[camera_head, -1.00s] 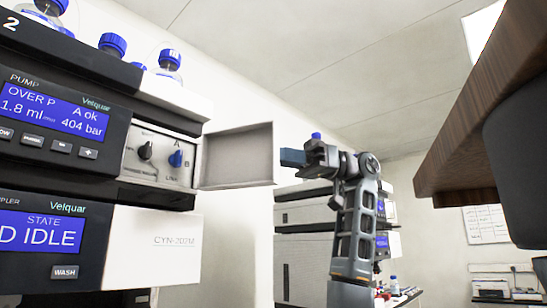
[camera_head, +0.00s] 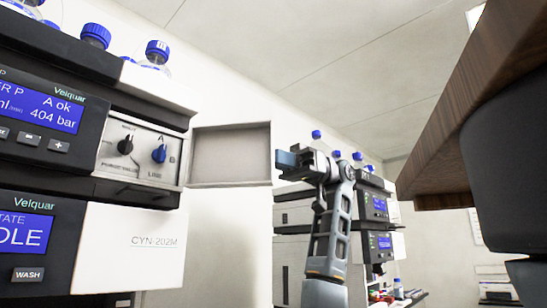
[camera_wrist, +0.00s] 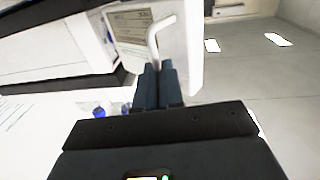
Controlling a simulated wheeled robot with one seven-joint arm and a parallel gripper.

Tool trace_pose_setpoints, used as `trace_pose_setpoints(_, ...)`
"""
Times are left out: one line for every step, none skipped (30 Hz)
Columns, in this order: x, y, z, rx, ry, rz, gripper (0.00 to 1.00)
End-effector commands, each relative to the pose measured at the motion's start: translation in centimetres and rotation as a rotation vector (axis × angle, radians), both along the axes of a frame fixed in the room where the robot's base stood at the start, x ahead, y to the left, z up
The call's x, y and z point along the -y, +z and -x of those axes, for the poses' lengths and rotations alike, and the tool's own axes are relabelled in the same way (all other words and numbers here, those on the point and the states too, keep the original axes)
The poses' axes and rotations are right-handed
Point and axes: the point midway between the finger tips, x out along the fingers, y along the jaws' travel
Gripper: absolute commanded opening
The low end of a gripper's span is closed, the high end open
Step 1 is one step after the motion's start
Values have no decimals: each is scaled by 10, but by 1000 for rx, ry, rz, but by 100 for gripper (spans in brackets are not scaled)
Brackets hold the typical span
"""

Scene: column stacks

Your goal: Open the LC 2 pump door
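The pump door (camera_head: 231,183) stands swung open to the right of the LC pump module, its shallow inner side facing the head camera. The uncovered valve panel (camera_head: 122,168) shows a black knob (camera_head: 125,147) and a blue knob (camera_head: 159,154). My gripper (camera_head: 284,160) is at the door's free right edge. In the wrist view my two dark fingers (camera_wrist: 160,74) are nearly together, with the lower end of a pale bent handle (camera_wrist: 155,38) seemingly between their tips. The door's outer side is hidden from the head camera.
Blue-capped bottles (camera_head: 157,56) stand on top of the stack. The white CYN-202M module (camera_head: 150,246) sits below the pump. A brown wooden shelf (camera_head: 455,130) juts in at the right. Another instrument stack (camera_head: 378,208) stands behind my arm.

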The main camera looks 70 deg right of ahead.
Motion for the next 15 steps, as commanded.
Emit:
trace_pose_setpoints(-1,-7,-6,-20,2,6,8)
trace_pose_setpoints(-1,-7,-6,-20,2,6,11)
trace_pose_setpoints(-1,-7,-6,-20,2,6,15)
trace_pose_setpoints(-1,-7,-6,-19,2,7,18)
trace_pose_setpoints(-1,-6,-6,-19,2,7,21)
trace_pose_setpoints(-1,-6,-5,-17,2,7,24)
trace_pose_setpoints(-1,-6,-5,-17,2,7,27)
trace_pose_setpoints(-1,-5,-5,-15,2,7,30)
trace_pose_setpoints(-1,-5,-4,-15,1,7,32)
trace_pose_setpoints(-1,-5,-4,-14,1,7,32)
trace_pose_setpoints(-1,-4,-4,-13,1,7,32)
trace_pose_setpoints(-1,-4,-3,-12,1,6,32)
trace_pose_setpoints(-1,-4,-3,-11,1,6,32)
trace_pose_setpoints(-1,-3,-3,-11,1,6,32)
trace_pose_setpoints(-1,-3,-3,-10,1,6,32)
